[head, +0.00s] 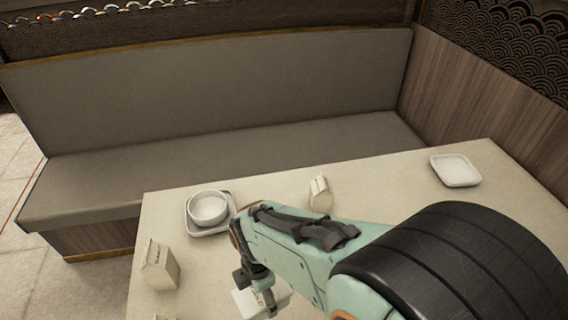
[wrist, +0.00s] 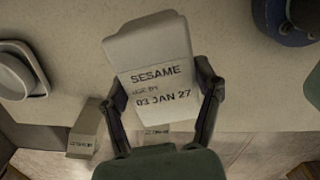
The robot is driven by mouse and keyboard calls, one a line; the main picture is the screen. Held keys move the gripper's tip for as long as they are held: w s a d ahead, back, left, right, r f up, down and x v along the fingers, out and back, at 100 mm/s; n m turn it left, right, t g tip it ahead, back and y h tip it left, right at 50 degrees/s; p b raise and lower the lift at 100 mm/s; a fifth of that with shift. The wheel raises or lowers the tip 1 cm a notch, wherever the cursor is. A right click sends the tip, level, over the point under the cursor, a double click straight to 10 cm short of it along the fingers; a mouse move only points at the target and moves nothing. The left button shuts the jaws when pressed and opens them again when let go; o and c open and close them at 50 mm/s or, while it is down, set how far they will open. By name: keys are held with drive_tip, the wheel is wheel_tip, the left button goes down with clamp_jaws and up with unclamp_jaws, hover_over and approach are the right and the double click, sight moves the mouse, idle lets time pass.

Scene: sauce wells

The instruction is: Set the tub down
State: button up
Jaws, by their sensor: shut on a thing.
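The tub (wrist: 152,62) is a pale, box-like container with dark lettering that reads SESAME, a use-by line and 03 JAN 27. In the wrist view it sits between the two dark fingers of my gripper (wrist: 163,88), one finger against each side. In the head view my gripper (head: 256,291) points down over the near part of the table, and a white piece of the tub (head: 243,303) shows beside the fingers. My arm hides the rest. I cannot tell whether the tub's base touches the table.
The cream table (head: 400,195) carries a round white bowl (head: 208,207) on a square white tray (head: 231,222), a carton (head: 160,268) at left, a smaller carton (head: 320,192) behind my arm and a square white dish (head: 455,170) at far right. A grey bench (head: 230,150) stands behind.

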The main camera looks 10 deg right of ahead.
drive_tip(key=s+d+m, duration=0.1)
drive_tip(key=d+m, duration=0.2)
drive_tip(key=d, duration=1.2)
drive_tip(key=shift+m, duration=0.3)
drive_tip(key=w+d+f, duration=0.1)
drive_tip(key=w+f, duration=0.1)
drive_tip(key=w, duration=0.2)
drive_tip(key=w+d+f, duration=0.2)
drive_tip(key=w+f, duration=0.1)
drive_tip(key=w, duration=0.1)
drive_tip(key=w+d+f, duration=0.1)
drive_tip(key=w+f, duration=0.2)
drive_tip(key=w, duration=0.1)
drive_tip(key=shift+d+f, duration=0.15)
drive_tip(key=shift+f, duration=0.1)
drive_tip(key=shift+w+f, duration=0.2)
drive_tip(key=shift+w+d+f, duration=0.1)
drive_tip(key=shift+w+f, duration=0.05)
drive_tip(key=shift+f, duration=0.8)
drive_tip(key=shift+w+d+f, duration=0.1)
drive_tip(key=shift+w+f, duration=0.05)
drive_tip(key=shift+f, duration=0.75)
drive_tip(key=shift+f, duration=0.15)
drive_tip(key=o, duration=1.2)
drive_tip(key=shift+o, duration=0.2)
